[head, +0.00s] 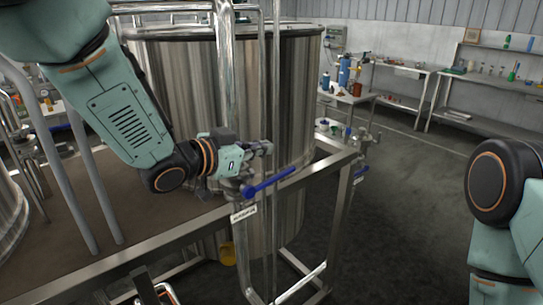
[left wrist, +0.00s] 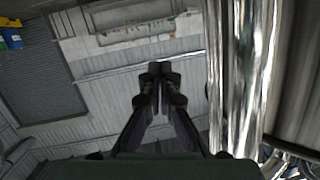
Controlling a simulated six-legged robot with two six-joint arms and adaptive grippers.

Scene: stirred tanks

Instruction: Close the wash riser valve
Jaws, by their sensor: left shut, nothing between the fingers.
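The wash riser valve has a blue lever handle (head: 268,182) in the head view. The lever points off to the right of the vertical pipe and slants up to the right. A small white label (head: 243,213) hangs below the valve. My left gripper (head: 268,148) is just above the lever, its fingers pointing right, and it looks apart from the lever. In the left wrist view its fingers (left wrist: 160,75) are together with nothing between them. The steel riser pipe (left wrist: 243,70) runs close to the right of the fingers there. My right gripper is out of view.
A large steel tank (head: 185,90) stands behind the valve. A metal frame rail (head: 130,256) runs along the platform edge. Benches with bottles (head: 345,78) stand at the back; the floor at right is clear.

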